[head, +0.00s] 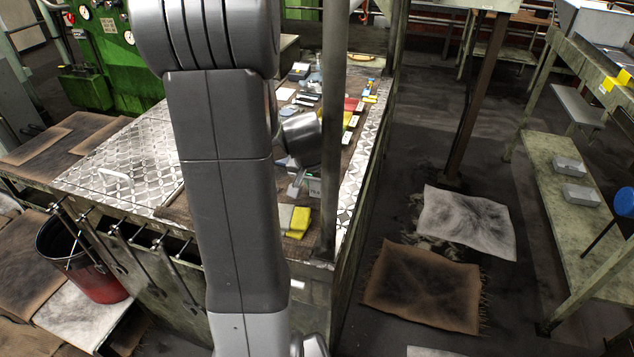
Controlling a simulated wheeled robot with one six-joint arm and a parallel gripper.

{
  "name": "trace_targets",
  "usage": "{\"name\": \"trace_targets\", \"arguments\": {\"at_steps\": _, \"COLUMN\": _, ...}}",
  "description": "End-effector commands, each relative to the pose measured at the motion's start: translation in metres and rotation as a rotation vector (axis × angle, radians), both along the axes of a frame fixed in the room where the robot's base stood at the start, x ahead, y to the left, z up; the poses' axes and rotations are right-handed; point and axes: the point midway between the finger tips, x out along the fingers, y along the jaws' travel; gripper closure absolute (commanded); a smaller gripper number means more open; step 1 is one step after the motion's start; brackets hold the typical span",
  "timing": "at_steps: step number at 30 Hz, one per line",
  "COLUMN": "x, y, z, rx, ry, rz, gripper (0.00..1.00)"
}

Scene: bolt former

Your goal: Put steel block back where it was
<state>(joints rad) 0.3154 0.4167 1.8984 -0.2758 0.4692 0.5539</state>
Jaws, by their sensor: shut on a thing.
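My arm fills the middle of the head view and hides part of the workbench (352,212). A rounded metal link of my arm shows just right of the upright section, over the bench top. Two grey, block-like things, one farther back (569,166) and one nearer (581,194), lie on the pale green shelf (560,230) at the right. I cannot tell whether they are steel.
Small tools and coloured items, including a yellow cloth-like piece (299,222), crowd the bench top. A metal post (333,120) rises from it. A red bucket (100,281) stands at the left. Stained mats (424,287) lie on the floor between bench and shelf.

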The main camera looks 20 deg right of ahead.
Motion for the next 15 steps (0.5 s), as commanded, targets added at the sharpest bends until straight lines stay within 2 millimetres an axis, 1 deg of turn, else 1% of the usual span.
{"name": "trace_targets", "arguments": {"at_steps": 6, "x": 0.0005, "y": -0.0002, "z": 0.0006, "rx": 0.0, "ry": -0.002, "rz": 0.0, "gripper": 1.0}}
{"name": "trace_targets", "arguments": {"at_steps": 10, "x": 0.0005, "y": -0.0001, "z": -0.0036, "rx": 0.0, "ry": -0.002, "rz": 0.0, "gripper": 1.0}}
{"name": "trace_targets", "arguments": {"at_steps": 11, "x": 0.0002, "y": 0.0, "z": -0.0028, "rx": 0.0, "ry": -0.001, "rz": -0.001, "gripper": 0.69}}
{"name": "trace_targets", "arguments": {"at_steps": 13, "x": 0.0001, "y": -0.0001, "z": -0.0022, "rx": 0.0, "ry": -0.001, "rz": -0.001, "gripper": 0.55}}
{"name": "trace_targets", "arguments": {"at_steps": 14, "x": 0.0001, "y": -0.0001, "z": -0.0022, "rx": 0.0, "ry": -0.001, "rz": -0.001, "gripper": 0.51}}
{"name": "trace_targets", "arguments": {"at_steps": 15, "x": 0.0002, "y": 0.0, "z": -0.0022, "rx": 0.0, "ry": -0.001, "rz": -0.001, "gripper": 0.51}}
